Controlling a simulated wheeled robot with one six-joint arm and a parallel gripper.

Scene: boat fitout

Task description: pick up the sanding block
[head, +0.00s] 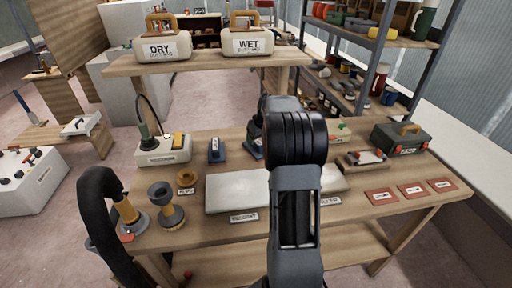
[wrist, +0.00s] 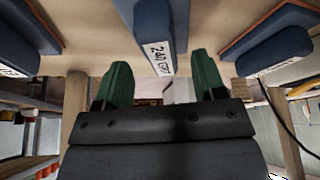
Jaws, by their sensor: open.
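Blue sanding blocks stand on the wooden bench. In the wrist view, one labelled "240 GRIT" (wrist: 157,22) is at the top middle, in line with the gap between my fingers. A second blue block (wrist: 28,28) is at the upper left and a third (wrist: 275,45) at the upper right, both with labels too cut off or slanted to read. In the head view, one blue block (head: 216,152) stands left of my arm, and another (head: 251,148) is partly hidden by it. My gripper (wrist: 160,85) is open, its green fingers apart with nothing between them; my arm hides it in the head view.
A pale board (head: 236,190) lies at the bench front. A corded tool station (head: 163,150) stands left, a dark toolbox (head: 400,138) right. "DRY" (head: 163,47) and "WET" (head: 252,43) containers sit on the raised shelf (head: 205,63) behind. Red labelled cards (head: 411,191) lie front right.

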